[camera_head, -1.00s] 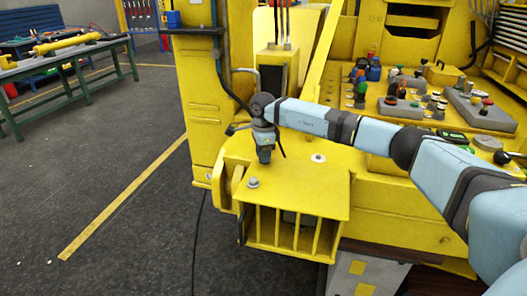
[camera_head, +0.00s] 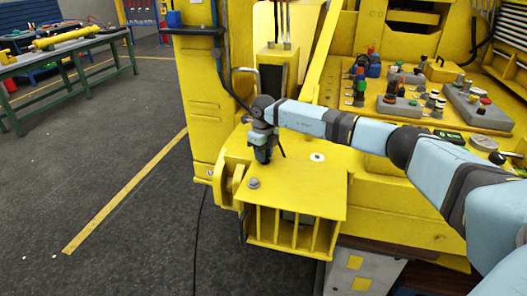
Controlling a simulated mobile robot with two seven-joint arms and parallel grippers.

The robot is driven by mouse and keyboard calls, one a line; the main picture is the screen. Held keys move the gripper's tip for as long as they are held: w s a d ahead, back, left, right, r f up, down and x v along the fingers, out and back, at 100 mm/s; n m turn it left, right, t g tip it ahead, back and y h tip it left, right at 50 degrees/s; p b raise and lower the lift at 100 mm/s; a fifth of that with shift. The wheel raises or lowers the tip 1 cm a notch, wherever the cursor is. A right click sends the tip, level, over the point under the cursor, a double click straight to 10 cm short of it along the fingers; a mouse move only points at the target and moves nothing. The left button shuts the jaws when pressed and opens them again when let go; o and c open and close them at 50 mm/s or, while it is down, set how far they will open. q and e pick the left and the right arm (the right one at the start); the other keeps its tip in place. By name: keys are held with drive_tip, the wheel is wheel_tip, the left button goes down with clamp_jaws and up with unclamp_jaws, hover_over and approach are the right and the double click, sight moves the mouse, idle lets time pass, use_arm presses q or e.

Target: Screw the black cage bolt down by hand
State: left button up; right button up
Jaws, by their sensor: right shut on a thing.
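My right arm reaches in from the right, and my right gripper (camera_head: 263,157) points down over the top plate of the yellow cage (camera_head: 312,189). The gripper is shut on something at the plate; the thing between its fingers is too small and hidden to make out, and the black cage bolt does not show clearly. A grey bolt head (camera_head: 253,183) sits on the plate just in front of the gripper. A pale round bolt or washer (camera_head: 317,157) sits on the plate to the right. My left gripper is not in view.
A control panel with buttons and joysticks (camera_head: 430,105) lies behind my right arm. A yellow column (camera_head: 203,110) with a black cable stands left of the cage. A green workbench (camera_head: 70,65) is at far left. The grey floor between is clear.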

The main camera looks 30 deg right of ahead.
drive_tip(key=shift+w+d+r+m+p, duration=0.15)
drive_tip(key=shift+r+m+p, duration=0.25)
drive_tip(key=shift+m, duration=0.6)
drive_tip(key=m+p, duration=0.2)
drive_tip(key=m, duration=0.3)
drive_tip(key=shift+d, duration=0.1)
drive_tip(key=shift+m+p, duration=0.4)
drive_tip(key=shift+m, duration=0.6)
drive_tip(key=shift+m+p, duration=0.4)
drive_tip(key=shift+m, duration=1.2)
